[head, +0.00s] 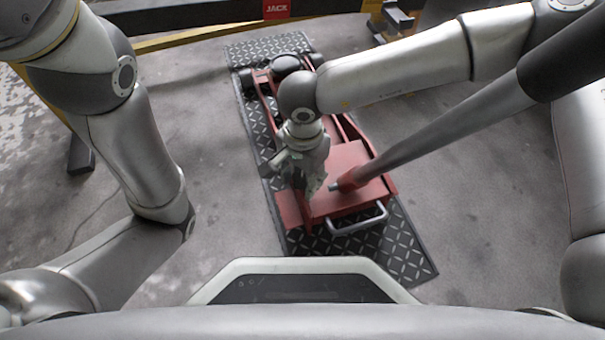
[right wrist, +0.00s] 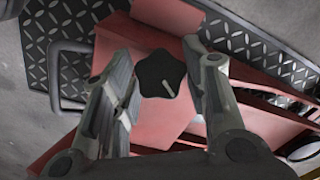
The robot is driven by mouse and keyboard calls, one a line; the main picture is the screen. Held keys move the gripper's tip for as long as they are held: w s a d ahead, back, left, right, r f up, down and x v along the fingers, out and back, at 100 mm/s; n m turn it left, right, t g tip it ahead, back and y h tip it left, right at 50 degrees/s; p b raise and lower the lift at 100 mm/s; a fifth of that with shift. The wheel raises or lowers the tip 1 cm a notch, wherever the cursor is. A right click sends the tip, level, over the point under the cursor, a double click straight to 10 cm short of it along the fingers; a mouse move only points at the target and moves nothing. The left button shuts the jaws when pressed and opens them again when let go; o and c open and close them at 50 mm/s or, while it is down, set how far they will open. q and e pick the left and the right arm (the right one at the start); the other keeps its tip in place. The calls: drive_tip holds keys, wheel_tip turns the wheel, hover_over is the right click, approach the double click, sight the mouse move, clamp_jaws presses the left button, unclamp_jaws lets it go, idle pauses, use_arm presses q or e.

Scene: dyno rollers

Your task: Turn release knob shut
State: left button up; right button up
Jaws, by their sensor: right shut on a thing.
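The release knob (right wrist: 160,72) is a small black lobed knob with a pale line on its face. It sits on the red floor jack (head: 345,170). In the right wrist view it lies between the two fingers of my right gripper (right wrist: 165,85), which is shut on it. In the head view my right gripper (head: 310,185) reaches down over the left side of the jack's red body and hides the knob. My left arm (head: 130,150) shows at the left, but its gripper is out of view.
The jack stands on a black diamond-plate mat (head: 385,245). Its long grey handle (head: 440,130) slants up to the right. A metal loop handle (head: 360,220) sticks out at the near end. A dark and yellow frame with a red JACK label (head: 277,9) crosses the back.

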drive_tip(key=shift+s+m+t+y, duration=0.15)
drive_tip(key=shift+m+t+y, duration=0.85)
drive_tip(key=shift+m, duration=0.7)
drive_tip(key=o, duration=1)
drive_tip(key=shift+o, duration=0.2)
drive_tip(key=v, duration=1.2)
